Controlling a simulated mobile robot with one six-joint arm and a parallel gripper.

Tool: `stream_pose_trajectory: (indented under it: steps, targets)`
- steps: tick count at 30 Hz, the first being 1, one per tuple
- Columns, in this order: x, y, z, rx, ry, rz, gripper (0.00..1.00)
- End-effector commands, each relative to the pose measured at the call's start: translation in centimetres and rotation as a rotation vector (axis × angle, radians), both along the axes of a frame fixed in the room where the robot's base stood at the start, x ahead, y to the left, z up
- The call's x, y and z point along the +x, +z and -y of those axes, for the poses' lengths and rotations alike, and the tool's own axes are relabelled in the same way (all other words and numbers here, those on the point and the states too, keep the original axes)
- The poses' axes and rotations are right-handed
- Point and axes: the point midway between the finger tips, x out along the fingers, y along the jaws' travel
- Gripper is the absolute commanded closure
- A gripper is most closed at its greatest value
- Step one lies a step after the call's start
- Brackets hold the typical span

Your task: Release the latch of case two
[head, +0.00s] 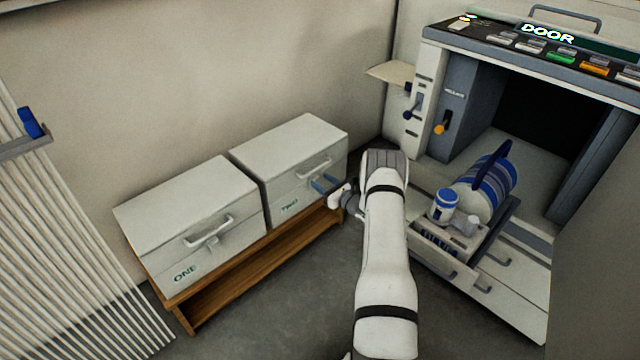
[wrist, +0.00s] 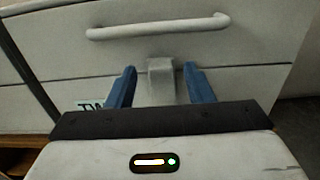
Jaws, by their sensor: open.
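Case two (head: 292,165) is a pale grey box with a "TWO" label on its front, standing on the right half of a low wooden bench. In the wrist view the front of case two (wrist: 262,88) shows a white bar handle (wrist: 158,27) on the lid. Below the handle, across the seam, is a small grey latch (wrist: 161,80). My gripper (head: 325,184) is at the front of case two. In the wrist view its two blue fingers (wrist: 160,86) are open, one on each side of the latch, with gaps visible. I cannot tell how deep they reach.
Case one (head: 190,215) stands left of case two on the wooden bench (head: 250,270). At right is a machine with a "DOOR" panel (head: 548,34) and an open bay; a blue-and-white striped cylinder (head: 487,187) lies before it. A white slatted rack (head: 60,230) is at left. Grey floor lies in front.

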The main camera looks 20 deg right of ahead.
Motion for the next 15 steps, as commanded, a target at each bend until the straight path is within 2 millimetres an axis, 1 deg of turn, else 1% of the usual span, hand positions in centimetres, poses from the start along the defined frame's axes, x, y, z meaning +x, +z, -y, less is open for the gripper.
stream_pose_trajectory:
  steps: [3,6,13,14,15]
  targets:
    - [1.1,-0.1,-0.4,-0.001,0.000,0.001,0.53]
    - [1.5,0.0,-0.6,0.000,0.000,0.000,0.53]
    - [1.6,0.0,-0.6,0.000,-0.001,0.000,0.53]
    - [1.6,0.0,-0.5,0.000,-0.001,0.000,0.54]
    - [1.6,0.0,-0.5,0.000,-0.001,0.000,0.57]
